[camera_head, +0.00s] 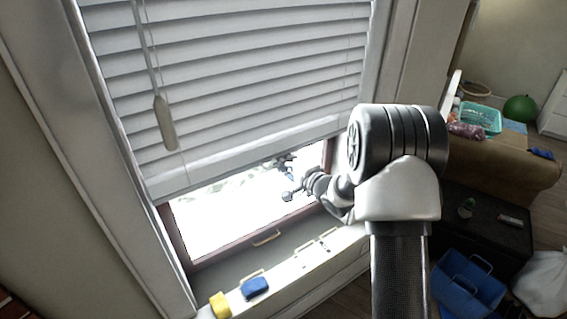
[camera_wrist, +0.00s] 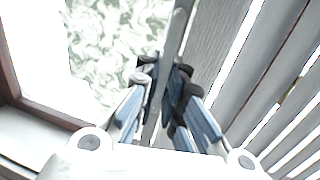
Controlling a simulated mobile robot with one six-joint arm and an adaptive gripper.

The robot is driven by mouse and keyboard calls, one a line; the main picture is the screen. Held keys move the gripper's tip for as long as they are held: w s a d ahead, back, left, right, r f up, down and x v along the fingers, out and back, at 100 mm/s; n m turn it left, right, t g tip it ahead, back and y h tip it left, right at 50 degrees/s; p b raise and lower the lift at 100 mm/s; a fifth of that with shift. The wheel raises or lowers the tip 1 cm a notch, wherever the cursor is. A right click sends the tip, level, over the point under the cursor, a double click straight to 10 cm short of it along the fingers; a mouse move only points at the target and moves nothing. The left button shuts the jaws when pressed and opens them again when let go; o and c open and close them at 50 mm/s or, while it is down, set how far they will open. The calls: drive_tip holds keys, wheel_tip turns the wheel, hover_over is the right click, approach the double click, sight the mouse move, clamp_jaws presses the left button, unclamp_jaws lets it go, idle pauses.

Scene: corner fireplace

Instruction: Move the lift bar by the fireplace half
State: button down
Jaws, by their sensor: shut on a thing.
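The window blind's lift bar (camera_head: 225,169) is the pale bottom rail under the white slats, sloping up to the right in the head view. The blind hangs partly lowered, with a bright gap of window beneath it. My gripper (camera_head: 287,162) is at the right part of this bar, just in front of the glass. In the wrist view the bar (camera_wrist: 178,32) runs down between the two fingers of my gripper (camera_wrist: 164,78), which are shut on it. The fingers and my arm hide part of the bar.
A pale cord handle (camera_head: 165,122) hangs before the slats. A yellow object (camera_head: 220,305) and a blue object (camera_head: 255,287) lie on the sill below. A dark chest (camera_head: 485,220), blue crate (camera_head: 467,290) and sofa (camera_head: 500,165) stand at right.

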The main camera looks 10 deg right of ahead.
drive_tip(key=shift+f, duration=0.1)
idle(0.3)
wheel_tip(320, 180, down, 2)
drive_tip(key=shift+f+b, duration=0.1)
drive_tip(key=shift+b, duration=0.35)
drive_tip(key=c, duration=2)
unclamp_jaws()
drive_tip(key=shift+o, duration=1.4)
drive_tip(key=shift+s+r, duration=0.1)
drive_tip(key=shift+r, duration=0.1)
drive_tip(key=v, duration=1.1)
drive_tip(key=shift+s, duration=0.4)
